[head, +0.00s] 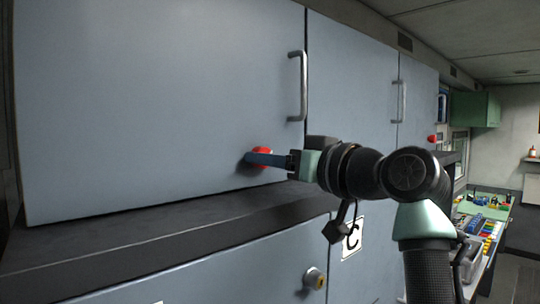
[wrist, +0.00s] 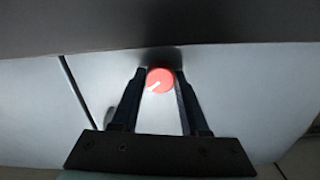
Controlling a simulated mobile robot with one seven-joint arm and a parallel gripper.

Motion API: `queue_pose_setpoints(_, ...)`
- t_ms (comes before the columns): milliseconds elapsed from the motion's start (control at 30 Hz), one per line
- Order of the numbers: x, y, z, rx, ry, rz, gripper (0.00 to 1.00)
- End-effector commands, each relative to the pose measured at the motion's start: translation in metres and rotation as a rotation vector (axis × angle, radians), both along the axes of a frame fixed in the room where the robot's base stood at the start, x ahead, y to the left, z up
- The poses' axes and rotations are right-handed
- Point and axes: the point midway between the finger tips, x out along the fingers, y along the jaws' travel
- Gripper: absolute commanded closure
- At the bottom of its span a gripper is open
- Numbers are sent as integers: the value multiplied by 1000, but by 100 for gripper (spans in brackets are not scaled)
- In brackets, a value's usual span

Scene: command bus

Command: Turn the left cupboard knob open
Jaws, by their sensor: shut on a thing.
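The left cupboard knob (head: 262,152) is red and round, low on the large grey-blue left door (head: 160,95) in the head view. In the wrist view the knob (wrist: 159,80) shows a white pointer line slanting toward the lower left. My gripper (head: 252,159) reaches it from the right, and its fingers cover part of it. In the wrist view my gripper (wrist: 161,85) has one finger on each side of the knob and is shut on it. The left door looks closed.
A vertical handle (head: 298,86) is on the left door above my gripper. A dark ledge (head: 150,235) runs below the doors.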

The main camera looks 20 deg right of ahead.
Motion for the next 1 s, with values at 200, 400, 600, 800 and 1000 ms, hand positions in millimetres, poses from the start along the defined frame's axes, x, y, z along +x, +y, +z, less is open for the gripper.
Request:
queue_pose_setpoints(200, 0, 1, 2, 193, 70, 2, 100)
queue_pose_setpoints(400, 0, 1, 2, 352, 128, 1, 100)
queue_pose_setpoints(600, 0, 1, 2, 475, 171, 1, 100)
queue_pose_setpoints(800, 0, 1, 2, 553, 200, 1, 100)
queue_pose_setpoints(1000, 0, 1, 2, 588, 211, 1, 100)
